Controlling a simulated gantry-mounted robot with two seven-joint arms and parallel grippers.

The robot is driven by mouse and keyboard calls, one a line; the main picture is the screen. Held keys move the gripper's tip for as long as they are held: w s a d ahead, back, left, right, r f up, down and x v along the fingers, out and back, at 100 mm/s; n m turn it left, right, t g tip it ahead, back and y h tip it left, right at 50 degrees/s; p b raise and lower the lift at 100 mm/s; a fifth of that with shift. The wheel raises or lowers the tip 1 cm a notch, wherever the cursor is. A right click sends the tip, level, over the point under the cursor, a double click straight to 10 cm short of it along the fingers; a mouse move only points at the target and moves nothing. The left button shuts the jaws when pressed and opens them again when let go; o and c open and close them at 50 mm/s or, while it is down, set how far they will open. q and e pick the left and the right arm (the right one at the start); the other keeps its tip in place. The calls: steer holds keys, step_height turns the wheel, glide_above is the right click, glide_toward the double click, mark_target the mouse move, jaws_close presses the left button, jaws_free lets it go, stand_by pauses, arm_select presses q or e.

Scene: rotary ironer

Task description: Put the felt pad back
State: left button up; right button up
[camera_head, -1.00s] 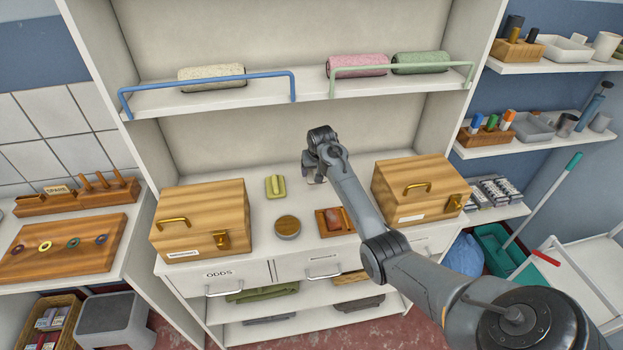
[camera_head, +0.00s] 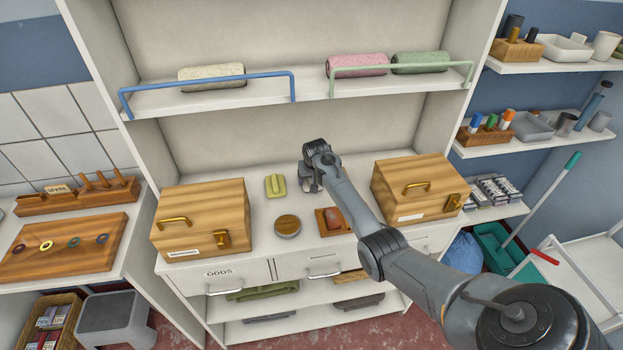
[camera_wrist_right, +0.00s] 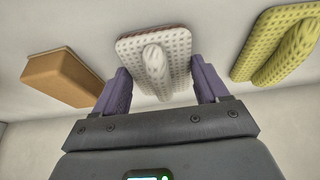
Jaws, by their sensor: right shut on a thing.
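My right gripper (camera_head: 311,184) is over the cabinet's counter, just right of a yellow-green ridged pad (camera_head: 275,186). In the head view the held pad is mostly hidden by my gripper. I cannot tell whether it touches the counter. Which pad is the felt one is not marked. My left gripper is not in view.
A round tin (camera_head: 287,226) and a small wooden tray (camera_head: 322,229) with a reddish block stand at the counter's front. Wooden boxes flank it, left (camera_head: 201,219) and right (camera_head: 416,188). A tan block (camera_wrist_right: 60,78) shows in the wrist view. Rolls lie on the railed shelf (camera_head: 270,98) above.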

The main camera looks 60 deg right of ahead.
steer(key=o, duration=0.9)
steer(key=shift+f, duration=0.15)
steer(key=shift+o, duration=0.2)
steer(key=shift+r, duration=0.35)
steer(key=v, duration=1.1)
steer(key=shift+r, duration=0.3)
steer(key=shift+s, duration=0.1)
